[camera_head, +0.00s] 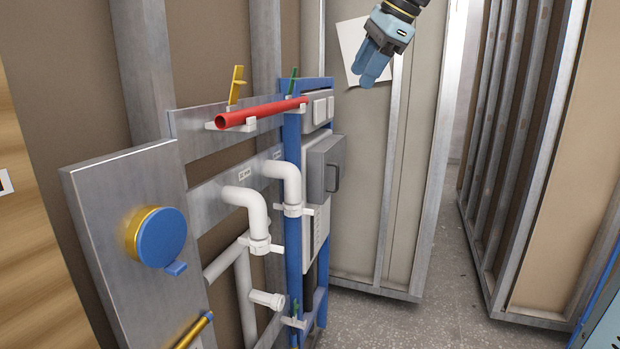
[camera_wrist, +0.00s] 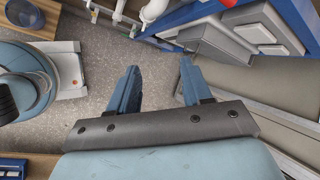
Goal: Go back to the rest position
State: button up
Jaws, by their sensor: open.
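My gripper (camera_head: 372,68) hangs at the top of the head view, in front of a beige wall panel (camera_head: 390,180) with a white sheet on it. In the wrist view my gripper (camera_wrist: 160,90) shows two blue fingers spread apart with nothing between them. It is open and empty. Bare grey floor (camera_wrist: 95,95) lies beyond the fingers. The gripper is right of and above the pipe wall and appears clear of it.
A red pipe (camera_head: 262,113) rests on white clips above white bent pipes (camera_head: 250,203). A blue round cap (camera_head: 160,238) is on a metal plate at left. A grey box (camera_head: 326,168) is on the blue frame. Open metal-stud panels stand right, with floor between.

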jog(key=s+d+f+n+h, duration=0.1)
jog(key=s+d+f+n, duration=0.3)
jog(key=s+f, duration=0.3)
jog(key=s+d+f+n+t+h, duration=0.1)
jog(key=s+d+f+n+h, duration=0.1)
jog(key=s+d+f+n, duration=0.2)
jog(key=s+d+f+n+h, duration=0.1)
jog(key=s+d+f+n, duration=0.3)
jog(key=s+f+n, duration=0.3)
jog(key=s+f, duration=0.4)
jog(key=f, duration=0.3)
jog(key=shift+s+d+h, duration=0.2)
jog(key=shift+d+h, duration=0.1)
jog(key=shift+h, duration=0.1)
